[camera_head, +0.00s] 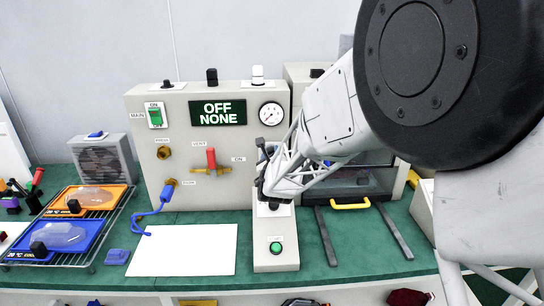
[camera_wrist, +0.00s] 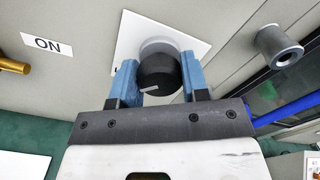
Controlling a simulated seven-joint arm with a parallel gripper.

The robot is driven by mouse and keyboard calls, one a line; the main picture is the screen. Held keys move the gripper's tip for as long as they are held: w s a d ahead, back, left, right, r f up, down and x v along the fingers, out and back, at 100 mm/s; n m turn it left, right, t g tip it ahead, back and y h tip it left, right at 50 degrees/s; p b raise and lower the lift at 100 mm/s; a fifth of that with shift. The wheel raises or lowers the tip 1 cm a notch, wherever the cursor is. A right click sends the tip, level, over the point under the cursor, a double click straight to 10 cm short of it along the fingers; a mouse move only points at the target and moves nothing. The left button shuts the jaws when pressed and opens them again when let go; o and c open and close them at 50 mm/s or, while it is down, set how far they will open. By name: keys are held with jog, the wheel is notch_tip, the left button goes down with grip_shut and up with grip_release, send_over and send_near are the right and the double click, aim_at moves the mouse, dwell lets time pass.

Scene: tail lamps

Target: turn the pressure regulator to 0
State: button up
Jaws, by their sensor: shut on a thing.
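The pressure regulator is a black round knob (camera_wrist: 158,74) with a light pointer line, on a pale collar in front of a white square plate (camera_wrist: 190,42). In the wrist view my gripper (camera_wrist: 159,80) has its blue fingers on the knob's left and right sides, shut on it. The pointer line lies near the knob's lower left edge; no scale numbers are readable.
The grey panel (camera_head: 190,140) has an "OFF NONE" display (camera_head: 217,113), a green MAIN switch (camera_head: 155,116), a red-handled vent valve (camera_head: 211,158) and a blue hose (camera_head: 163,198). A box with a green button (camera_head: 276,247) stands below my gripper. A dark cylinder (camera_wrist: 279,45) protrudes to the right.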

dwell(0.4)
jog(key=o, duration=0.9)
jog(key=shift+s, duration=0.2)
jog(key=shift+s, duration=3.7)
